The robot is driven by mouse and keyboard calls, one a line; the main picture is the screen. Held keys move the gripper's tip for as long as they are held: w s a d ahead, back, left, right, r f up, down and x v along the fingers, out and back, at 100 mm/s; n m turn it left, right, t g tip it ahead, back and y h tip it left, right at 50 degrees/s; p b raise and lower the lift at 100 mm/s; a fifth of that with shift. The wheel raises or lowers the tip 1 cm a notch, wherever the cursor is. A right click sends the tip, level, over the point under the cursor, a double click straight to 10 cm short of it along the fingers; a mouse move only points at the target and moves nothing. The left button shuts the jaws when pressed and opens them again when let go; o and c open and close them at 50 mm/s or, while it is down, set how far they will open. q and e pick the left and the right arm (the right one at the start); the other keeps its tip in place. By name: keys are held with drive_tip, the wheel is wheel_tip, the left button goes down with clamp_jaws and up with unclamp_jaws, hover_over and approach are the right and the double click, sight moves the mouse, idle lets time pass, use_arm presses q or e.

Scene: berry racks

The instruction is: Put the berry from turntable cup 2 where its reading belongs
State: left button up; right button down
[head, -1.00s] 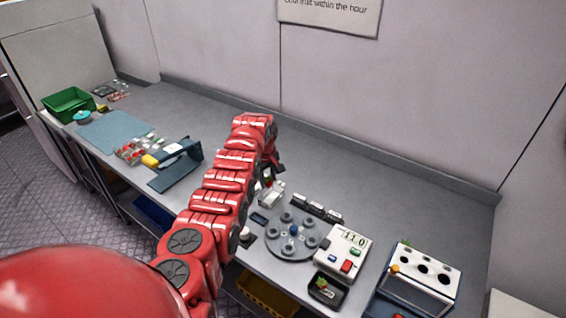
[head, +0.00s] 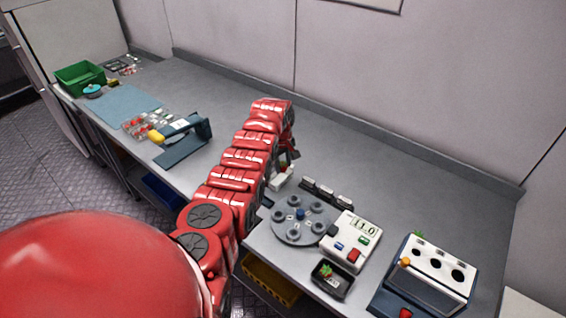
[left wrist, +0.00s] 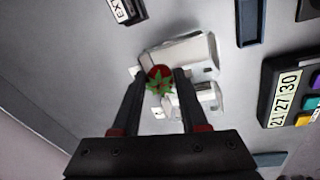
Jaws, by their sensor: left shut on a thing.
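My left gripper (left wrist: 160,76) is shut on a red berry (left wrist: 158,72) with a green leafy top, seen between the fingertips in the left wrist view. Behind it in that view is a white device (left wrist: 201,52); I cannot tell whether the berry touches it. In the head view my left gripper (head: 287,162) is beyond the turntable (head: 302,233), over that small white device (head: 281,181). The grey turntable carries several ring-shaped cups and a blue hub; I see no berry in them. A white meter (head: 351,241) beside it reads 11.0. My right gripper is not in view.
A black tray (head: 346,287) holds a berry. A white rack (head: 440,279) with round holes stands at right. Small dark labelled blocks (head: 327,192) line the turntable's back. A green bin (head: 80,78), blue mat (head: 125,105) and blue stand (head: 185,148) are at left. The rear counter is clear.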

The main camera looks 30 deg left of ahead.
use_arm(q)
drive_tip(key=shift+f, duration=0.15)
drive_tip(key=o, duration=0.7)
drive_tip(key=shift+r+p, duration=0.8)
drive_tip(key=shift+r, duration=2.2)
